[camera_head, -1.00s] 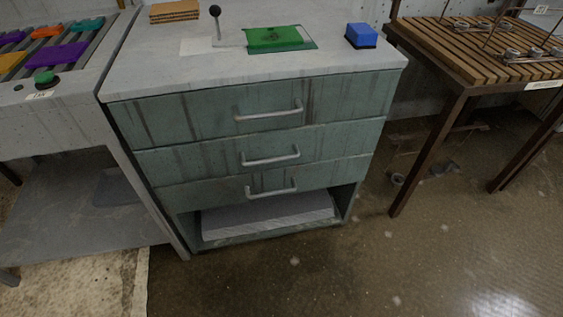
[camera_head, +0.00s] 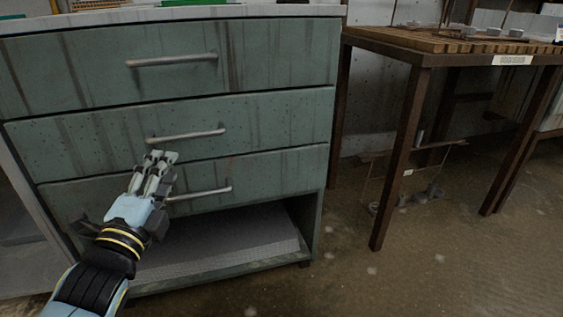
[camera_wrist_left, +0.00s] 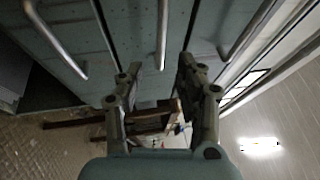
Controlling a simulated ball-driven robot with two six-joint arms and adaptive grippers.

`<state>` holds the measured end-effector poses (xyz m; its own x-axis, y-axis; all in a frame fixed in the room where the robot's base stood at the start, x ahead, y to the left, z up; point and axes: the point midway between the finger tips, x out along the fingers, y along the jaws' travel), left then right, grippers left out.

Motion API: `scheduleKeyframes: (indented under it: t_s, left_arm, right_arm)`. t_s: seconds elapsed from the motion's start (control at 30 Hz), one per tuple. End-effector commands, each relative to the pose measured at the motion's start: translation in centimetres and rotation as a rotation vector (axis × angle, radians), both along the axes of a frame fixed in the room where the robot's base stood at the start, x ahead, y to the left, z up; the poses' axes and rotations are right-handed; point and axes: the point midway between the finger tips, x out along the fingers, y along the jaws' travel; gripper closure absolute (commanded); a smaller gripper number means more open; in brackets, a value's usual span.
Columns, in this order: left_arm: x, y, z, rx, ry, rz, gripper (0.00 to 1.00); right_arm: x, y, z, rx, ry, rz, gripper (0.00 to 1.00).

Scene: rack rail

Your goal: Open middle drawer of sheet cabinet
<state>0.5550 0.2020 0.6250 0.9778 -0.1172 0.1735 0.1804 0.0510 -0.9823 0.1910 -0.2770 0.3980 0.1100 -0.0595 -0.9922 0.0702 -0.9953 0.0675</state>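The green-grey sheet cabinet (camera_head: 285,110) has three drawers with bar handles, and all appear closed. The middle drawer (camera_head: 80,142) has a metal middle handle (camera_head: 187,135), which also shows in the left wrist view (camera_wrist_left: 162,30). My left gripper (camera_head: 158,156) is just below and in front of that handle in the head view. In the left wrist view its two fingers (camera_wrist_left: 159,64) are spread apart, with the end of the middle handle lined up between the tips. Contact with the handle cannot be told. My right gripper is out of view.
The top handle (camera_head: 172,60) and bottom handle (camera_head: 200,193) are close above and below. An open shelf (camera_head: 225,240) lies under the drawers. A slatted wooden table (camera_head: 420,58) stands to the right, with free floor in front.

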Motion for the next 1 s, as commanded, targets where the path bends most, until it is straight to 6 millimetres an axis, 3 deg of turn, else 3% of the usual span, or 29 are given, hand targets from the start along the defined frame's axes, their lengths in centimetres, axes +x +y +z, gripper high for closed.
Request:
scheduleKeyframes:
  t_s: [0.53, 0.7, 1.0]
  left_arm:
    - [8.9, -1.0, 1.7, -0.001, -0.001, 0.0, 0.64]
    - [10.2, -1.2, 1.9, -0.003, 0.001, 0.001, 0.64]
    - [10.4, -1.2, 1.9, -0.002, 0.001, 0.0, 0.65]
  right_arm:
    - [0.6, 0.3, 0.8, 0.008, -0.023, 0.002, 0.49]
    - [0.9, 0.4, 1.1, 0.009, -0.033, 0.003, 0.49]
    - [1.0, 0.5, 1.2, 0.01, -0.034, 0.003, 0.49]
